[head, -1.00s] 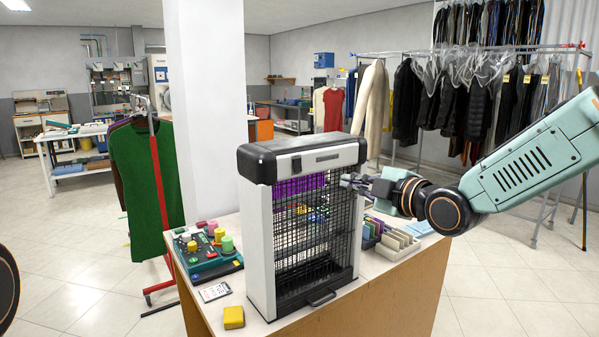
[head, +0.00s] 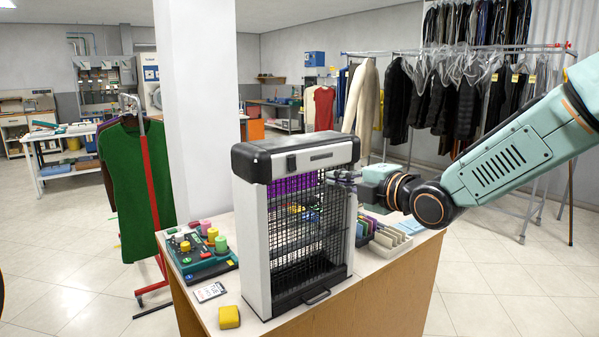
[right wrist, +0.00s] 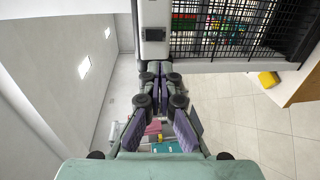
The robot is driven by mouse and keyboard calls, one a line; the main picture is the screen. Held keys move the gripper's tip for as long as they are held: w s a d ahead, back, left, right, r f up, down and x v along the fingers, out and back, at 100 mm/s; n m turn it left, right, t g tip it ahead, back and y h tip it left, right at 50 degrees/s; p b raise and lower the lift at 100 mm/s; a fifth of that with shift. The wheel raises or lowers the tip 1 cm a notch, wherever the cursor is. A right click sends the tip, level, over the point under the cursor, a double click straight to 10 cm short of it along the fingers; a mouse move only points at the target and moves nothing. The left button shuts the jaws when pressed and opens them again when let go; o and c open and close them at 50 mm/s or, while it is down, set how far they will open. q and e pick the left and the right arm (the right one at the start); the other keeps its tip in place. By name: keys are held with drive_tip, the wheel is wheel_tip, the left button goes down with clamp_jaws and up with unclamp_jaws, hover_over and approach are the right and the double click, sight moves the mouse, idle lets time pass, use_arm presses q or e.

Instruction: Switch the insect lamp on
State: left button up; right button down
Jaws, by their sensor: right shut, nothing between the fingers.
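The insect lamp (head: 262,225) stands upright on the table in the head view, with a black top, a white-grey body and a dark wire grille. A small black rocker switch (head: 291,163) sits on its upper front panel, left of a grey label (head: 321,156). Purple shows behind the upper grille; I cannot tell whether it glows. My right gripper (head: 332,177) is shut and empty, in front of the lamp's upper right. In the right wrist view its fingertips (right wrist: 156,66) point at the lamp's pale panel, near a dark rectangle (right wrist: 154,34). Contact is unclear. My left gripper is out of view.
The table (head: 385,285) also holds a green box with coloured knobs (head: 200,258), a yellow block (head: 229,317), a small card (head: 209,292) and a pale divided tray (head: 392,240). A white pillar (head: 195,110) stands behind. Garment racks (head: 465,95) stand behind right.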

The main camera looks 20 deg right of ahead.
drive_tip(key=p, duration=0.2)
approach(293, 170)
drive_tip(key=x, duration=0.5)
drive_tip(key=shift+w+r, duration=0.1)
drive_tip(key=shift+r, duration=0.05)
drive_tip(key=shift+x, duration=0.8)
drive_tip(key=shift+w, duration=0.15)
drive_tip(key=shift+s, duration=0.2)
drive_tip(key=shift+w+f+t+b, duration=0.3)
drive_tip(key=shift+w+f+b, duration=0.1)
drive_tip(key=shift+b, duration=0.7)
drive_tip(key=shift+s+r+p, duration=0.1)
drive_tip(key=shift+r+p, duration=0.15)
drive_tip(key=shift+p, duration=0.05)
drive_tip(key=shift+s+f, duration=0.1)
